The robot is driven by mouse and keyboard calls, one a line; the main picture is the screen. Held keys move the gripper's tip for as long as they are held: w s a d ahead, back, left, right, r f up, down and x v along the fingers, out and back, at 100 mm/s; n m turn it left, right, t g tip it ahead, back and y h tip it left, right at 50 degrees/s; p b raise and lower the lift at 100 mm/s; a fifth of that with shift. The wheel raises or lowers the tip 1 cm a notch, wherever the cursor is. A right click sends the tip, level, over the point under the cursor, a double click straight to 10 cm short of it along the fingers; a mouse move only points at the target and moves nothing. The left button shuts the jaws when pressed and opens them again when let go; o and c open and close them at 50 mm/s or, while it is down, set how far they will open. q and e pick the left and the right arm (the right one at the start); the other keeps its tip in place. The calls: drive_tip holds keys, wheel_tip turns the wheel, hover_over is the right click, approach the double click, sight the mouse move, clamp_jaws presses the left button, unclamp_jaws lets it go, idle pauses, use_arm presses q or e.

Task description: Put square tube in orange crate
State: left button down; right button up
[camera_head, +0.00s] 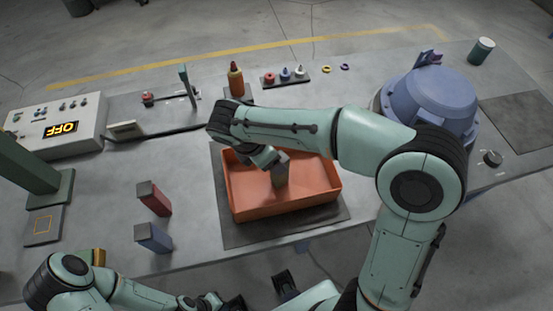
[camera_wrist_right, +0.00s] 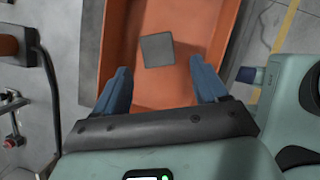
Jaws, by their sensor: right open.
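The orange crate (camera_head: 238,200) stands on a dark mat in the middle of the table; it also shows in the right wrist view (camera_wrist_right: 115,45). A grey square tube (camera_head: 281,172) is inside the crate and looks upright. My right gripper (camera_head: 268,158) is over the crate beside the tube. In the right wrist view its blue fingers (camera_wrist_right: 160,72) are spread, and the tube's square grey top (camera_wrist_right: 157,50) lies beyond them with gaps on both sides. My left gripper (camera_head: 236,302) is low at the bottom edge, partly cut off; its fingers are unclear.
A red block (camera_head: 154,201) and a blue block (camera_head: 153,239) stand left of the crate. A bottle (camera_head: 236,80) stands behind the crate. A blue dome-shaped machine (camera_head: 430,100) is at the right.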

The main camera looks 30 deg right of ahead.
drive_tip(key=shift+v, duration=1.75)
